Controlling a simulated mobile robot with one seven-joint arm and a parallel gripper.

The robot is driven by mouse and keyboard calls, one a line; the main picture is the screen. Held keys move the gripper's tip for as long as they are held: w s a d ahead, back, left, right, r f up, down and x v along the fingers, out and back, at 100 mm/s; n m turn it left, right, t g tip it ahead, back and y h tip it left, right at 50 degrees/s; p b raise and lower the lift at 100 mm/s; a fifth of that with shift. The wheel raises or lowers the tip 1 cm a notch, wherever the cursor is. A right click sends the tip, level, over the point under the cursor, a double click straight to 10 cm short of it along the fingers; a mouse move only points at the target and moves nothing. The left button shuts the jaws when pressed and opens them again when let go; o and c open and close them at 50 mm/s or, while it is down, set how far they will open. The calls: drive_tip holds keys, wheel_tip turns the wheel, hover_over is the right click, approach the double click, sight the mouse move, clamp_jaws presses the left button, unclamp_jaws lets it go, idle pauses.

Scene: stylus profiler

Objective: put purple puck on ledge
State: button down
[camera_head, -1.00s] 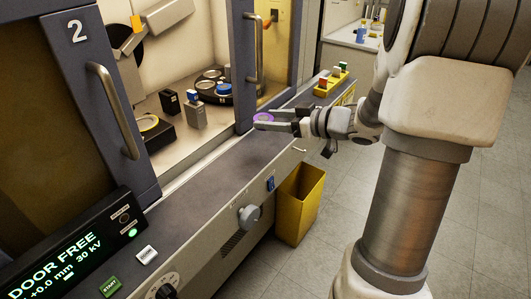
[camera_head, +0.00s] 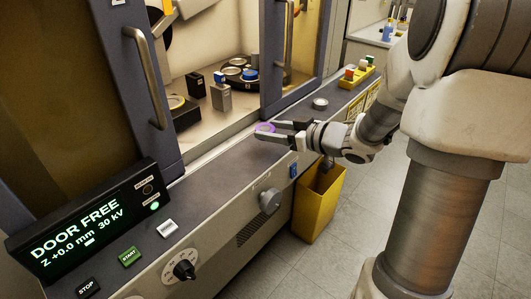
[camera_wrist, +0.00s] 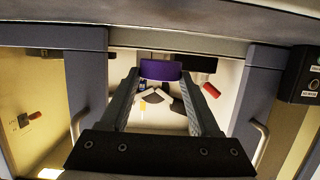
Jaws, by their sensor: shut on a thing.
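The purple puck (camera_head: 265,128) is at the tips of my gripper (camera_head: 268,131) in the head view, over the grey ledge (camera_head: 222,172) that runs along the front of the cabinet. My gripper reaches in from the right, its fingers lying about level. In the wrist view the purple puck (camera_wrist: 160,71) is held between the two dark fingertips, with the cabinet opening behind it. The gripper is shut on the puck. I cannot tell whether the puck touches the ledge or hangs just above it.
A silver disc (camera_head: 320,103) lies on the ledge behind my gripper. A yellow rack (camera_head: 356,77) stands farther along. A yellow bin (camera_head: 319,203) stands below.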

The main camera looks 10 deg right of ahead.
sight(264, 156)
drive_tip(key=shift+w+a+f, duration=0.1)
drive_tip(key=shift+a+f, duration=0.55)
drive_tip(key=shift+a, duration=0.3)
drive_tip(key=shift+a+f+b, duration=0.1)
drive_tip(key=shift+f+b, duration=0.1)
drive_tip(key=shift+b, duration=0.1)
drive_tip(key=shift+f+b, duration=0.85)
drive_tip(key=shift+f, duration=0.95)
drive_tip(key=shift+f, duration=0.2)
drive_tip(key=shift+c, duration=0.6)
unclamp_jaws()
